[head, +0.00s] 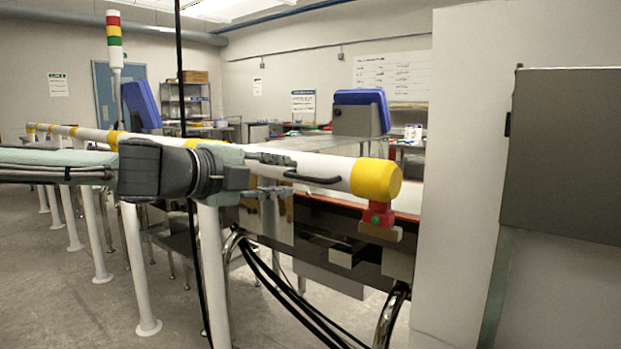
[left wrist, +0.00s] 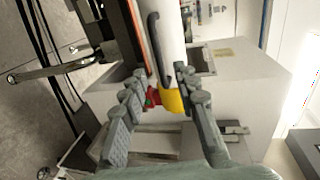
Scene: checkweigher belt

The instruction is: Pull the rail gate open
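The rail gate is a white tube (head: 325,166) with a yellow end (head: 376,180) and a black bar handle (head: 313,180) on its near side. Below the yellow end is a red block (head: 377,214). In the left wrist view the tube (left wrist: 172,30), handle (left wrist: 157,48), yellow end (left wrist: 173,99) and red block (left wrist: 152,97) show ahead of the fingers. My left gripper (head: 292,176) is open, with one finger above and one below the level of the handle's left end. In the left wrist view its fingers (left wrist: 164,74) are apart. I cannot tell whether they touch anything. My right gripper is out of view.
A pale wall or pillar (head: 455,180) and a grey cabinet (head: 565,155) stand right of the gate's end. Behind the rail are the conveyor and a blue-backed monitor (head: 361,97). White posts (head: 138,270) carry the rail at left. Floor at lower left is clear.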

